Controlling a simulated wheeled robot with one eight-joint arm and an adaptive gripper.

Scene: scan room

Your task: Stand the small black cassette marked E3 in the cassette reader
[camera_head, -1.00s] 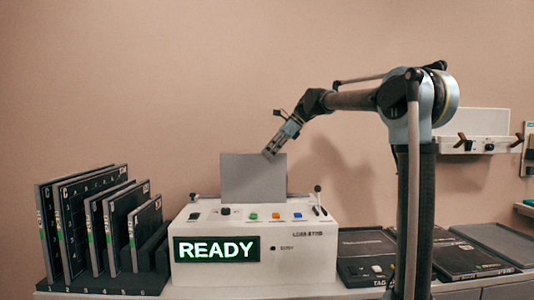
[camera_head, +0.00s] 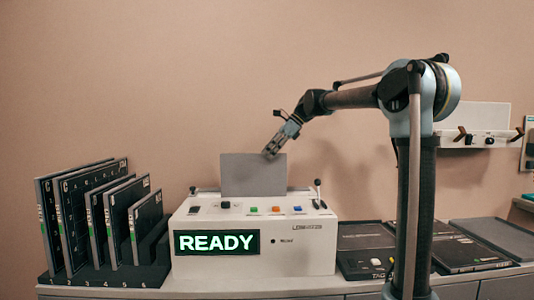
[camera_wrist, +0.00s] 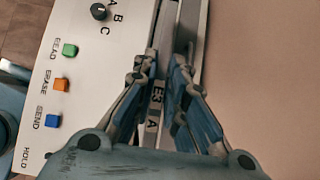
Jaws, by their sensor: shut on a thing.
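The E3 cassette (camera_head: 253,176) is a flat plate standing upright at the back of the cassette reader (camera_head: 256,265); its face looks grey in the head view. The reader is a white box with a lit READY display. My gripper (camera_head: 269,154) is shut on the cassette's upper right corner. In the wrist view, the cassette's edge (camera_wrist: 154,108) with the label E3 A lies between my fingers. The cassette's lower edge is at the reader's rear top; I cannot tell how deep it sits in the slot.
A black rack (camera_head: 105,285) at left holds several upright dark cassettes. A lever (camera_head: 318,190) and coloured buttons (camera_head: 275,209) are on the reader's top. Dark flat trays (camera_head: 470,255) lie at right. A white wall holder (camera_head: 480,138) hangs behind my arm.

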